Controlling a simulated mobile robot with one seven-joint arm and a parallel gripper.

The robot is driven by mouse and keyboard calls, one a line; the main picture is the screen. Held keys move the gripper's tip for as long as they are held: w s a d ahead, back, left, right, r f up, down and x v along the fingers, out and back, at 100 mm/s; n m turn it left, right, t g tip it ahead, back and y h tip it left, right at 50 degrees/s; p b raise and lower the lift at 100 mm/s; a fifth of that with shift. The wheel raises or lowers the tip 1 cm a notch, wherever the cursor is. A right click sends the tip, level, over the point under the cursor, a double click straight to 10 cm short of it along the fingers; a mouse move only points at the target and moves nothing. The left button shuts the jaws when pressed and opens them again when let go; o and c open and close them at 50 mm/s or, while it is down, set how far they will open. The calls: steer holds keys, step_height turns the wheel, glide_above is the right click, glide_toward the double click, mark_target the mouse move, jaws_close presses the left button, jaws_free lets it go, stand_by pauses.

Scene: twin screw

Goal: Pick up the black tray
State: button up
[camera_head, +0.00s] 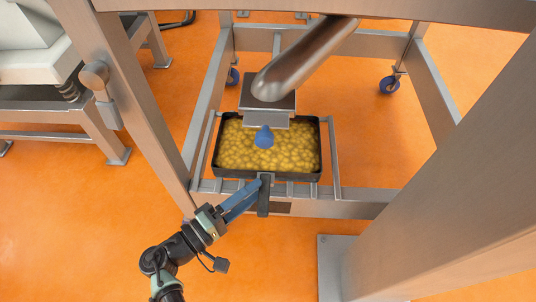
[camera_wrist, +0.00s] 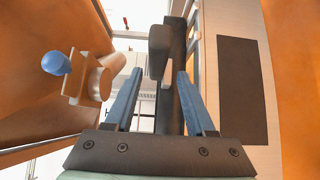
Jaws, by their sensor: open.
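The black tray (camera_head: 216,160) sits on the metal rack under a spout in the head view, filled with yellow, rounded pieces. A dark handle (camera_head: 264,202) sticks out from its front side toward me. My gripper (camera_head: 254,187) is open, and its blue fingers reach the handle from the lower left. In the wrist view the handle (camera_wrist: 174,95) stands between the two fingers of my gripper (camera_wrist: 161,75), with gaps showing on both sides. Whether a finger touches it I cannot tell. The tray's body is hard to make out there.
A metal spout (camera_head: 271,92) and a blue-tipped part (camera_head: 263,137) hang over the tray; the blue tip also shows in the wrist view (camera_wrist: 56,62). A steel frame (camera_head: 205,110) surrounds the tray, with a thick beam (camera_head: 450,200) on the right. Orange floor is clear in front.

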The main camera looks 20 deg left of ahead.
mark_target(264, 185)
steer(key=x, duration=0.2)
steer(key=b+x, duration=0.1)
steer(key=shift+s+f, duration=0.1)
steer(key=shift+f, duration=0.15)
steer(key=shift+w+d+r, duration=0.15)
steer(key=shift+w+d, duration=0.15)
steer(key=shift+w, duration=0.15)
jaws_close()
steer(key=shift+a, duration=0.1)
stand_by(0.6)
steer(key=shift+r, duration=0.15)
